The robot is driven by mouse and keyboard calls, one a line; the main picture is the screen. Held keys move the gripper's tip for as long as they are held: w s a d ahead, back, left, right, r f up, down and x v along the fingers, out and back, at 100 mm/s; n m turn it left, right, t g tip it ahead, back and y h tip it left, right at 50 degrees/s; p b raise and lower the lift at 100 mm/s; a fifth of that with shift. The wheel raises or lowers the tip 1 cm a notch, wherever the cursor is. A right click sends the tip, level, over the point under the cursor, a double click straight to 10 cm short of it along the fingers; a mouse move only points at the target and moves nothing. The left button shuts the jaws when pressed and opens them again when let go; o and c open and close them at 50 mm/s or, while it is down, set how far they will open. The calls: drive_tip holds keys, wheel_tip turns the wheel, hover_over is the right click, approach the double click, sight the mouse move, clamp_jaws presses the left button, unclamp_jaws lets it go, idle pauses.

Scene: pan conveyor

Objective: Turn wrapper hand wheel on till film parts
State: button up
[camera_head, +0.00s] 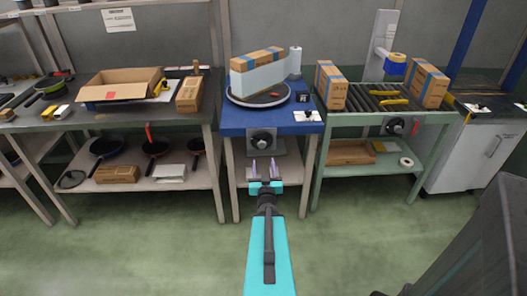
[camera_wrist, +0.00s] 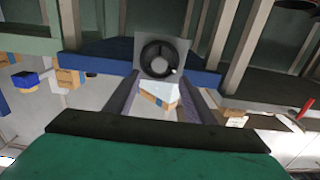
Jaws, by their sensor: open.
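The wrapper's black hand wheel (camera_head: 261,141) is on a grey plate on the front of the blue wrapper table (camera_head: 232,123). It also shows in the wrist view (camera_wrist: 159,58), with a small light knob at its rim. Above it, a cardboard box (camera_head: 257,58) stands on the round turntable (camera_head: 233,97). Pale film (camera_head: 262,78) covers the box's lower side and appears to reach toward the white film roll (camera_head: 294,62); whether it is joined is unclear. My gripper (camera_head: 263,163) is open and empty, in front of and slightly below the wheel; in the wrist view its fingers (camera_wrist: 158,82) flank the wheel's lower side.
Right of the wrapper, a green roller conveyor (camera_head: 352,119) carries boxes and has its own wheel (camera_head: 395,126). A left bench (camera_head: 200,112) holds an open carton (camera_head: 120,86), with pans below. The green floor in front is clear.

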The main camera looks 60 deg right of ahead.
drive_tip(key=b+x, duration=0.4)
drive_tip(key=b, duration=0.3)
drive_tip(key=shift+f, duration=0.15)
idle(0.3)
drive_tip(key=shift+w+d+b, duration=0.2)
drive_tip(key=shift+b, duration=0.85)
